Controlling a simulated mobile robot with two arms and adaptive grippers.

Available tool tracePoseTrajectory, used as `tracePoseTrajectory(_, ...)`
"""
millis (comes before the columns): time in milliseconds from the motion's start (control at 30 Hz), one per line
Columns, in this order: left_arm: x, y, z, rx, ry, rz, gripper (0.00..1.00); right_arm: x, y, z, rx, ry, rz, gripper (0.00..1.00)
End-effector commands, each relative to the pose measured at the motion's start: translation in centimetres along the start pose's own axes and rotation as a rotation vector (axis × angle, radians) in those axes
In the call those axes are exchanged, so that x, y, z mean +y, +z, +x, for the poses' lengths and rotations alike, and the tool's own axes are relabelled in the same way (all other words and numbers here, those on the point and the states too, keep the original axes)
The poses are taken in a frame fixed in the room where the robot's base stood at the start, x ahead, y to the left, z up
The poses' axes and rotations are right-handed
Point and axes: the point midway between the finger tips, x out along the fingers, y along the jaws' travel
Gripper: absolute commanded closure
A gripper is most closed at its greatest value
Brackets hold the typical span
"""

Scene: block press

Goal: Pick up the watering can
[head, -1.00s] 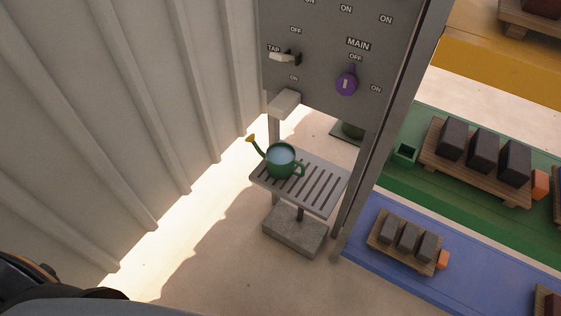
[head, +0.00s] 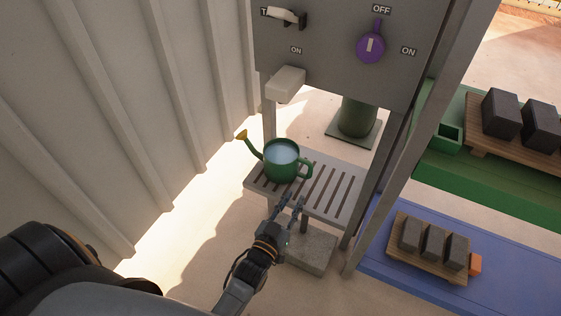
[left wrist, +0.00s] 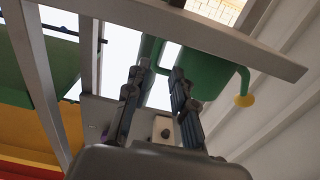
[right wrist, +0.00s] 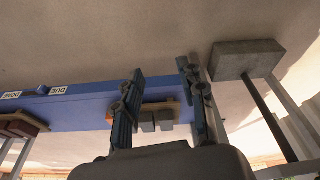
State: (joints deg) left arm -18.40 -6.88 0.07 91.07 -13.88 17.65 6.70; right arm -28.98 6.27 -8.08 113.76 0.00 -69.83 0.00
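The green watering can (head: 282,160) stands upright on the slatted grey shelf (head: 335,208). Its yellow-tipped spout points left, its handle is on the right, and light blue water shows inside. My left gripper (head: 290,199) is open and empty, in front of and below the can near the shelf's front edge. In the left wrist view the can (left wrist: 212,76) shows beyond the shelf edge, with its handle just ahead of the open fingers (left wrist: 159,72). My right gripper (right wrist: 162,72) is open and empty in the right wrist view, away from the can; the head view does not show it.
A grey panel with a purple knob (head: 370,47) and a white tap lever (head: 283,14) rises behind the shelf, with a pale spout block (head: 286,84) above the can. A corrugated wall (head: 110,110) closes the left. Posts and a blue platform (head: 385,255) lie right.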

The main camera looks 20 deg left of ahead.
Motion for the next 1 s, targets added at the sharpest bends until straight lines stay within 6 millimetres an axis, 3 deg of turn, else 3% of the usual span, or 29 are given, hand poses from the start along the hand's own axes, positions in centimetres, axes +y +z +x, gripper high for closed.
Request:
tracePoseTrajectory(100, 0.0, 0.0, 2.7, 0.003, 0.000, 0.000, 0.76, 0.1, -0.4, -1.2, 0.009, 0.001, 0.001, 0.60)
tracePoseTrajectory(300, 0.1, 0.1, 5.7, 0.000, 0.000, -0.002, 0.76, 0.2, -0.9, -3.0, 0.018, 0.003, 0.003, 0.60)
tracePoseTrajectory(467, 0.1, 0.0, 6.6, -0.001, 0.000, -0.002, 0.76, 0.2, -1.0, -3.6, 0.021, 0.004, 0.003, 0.60)
tracePoseTrajectory(800, 0.4, -0.5, 11.1, -0.002, 0.000, -0.002, 0.76, 0.3, -1.4, -7.0, 0.039, 0.006, 0.005, 0.60)
tracePoseTrajectory(1000, 0.4, -0.5, 11.5, -0.004, 0.000, -0.002, 0.76, 0.3, -1.5, -7.5, 0.040, 0.007, 0.006, 0.60)
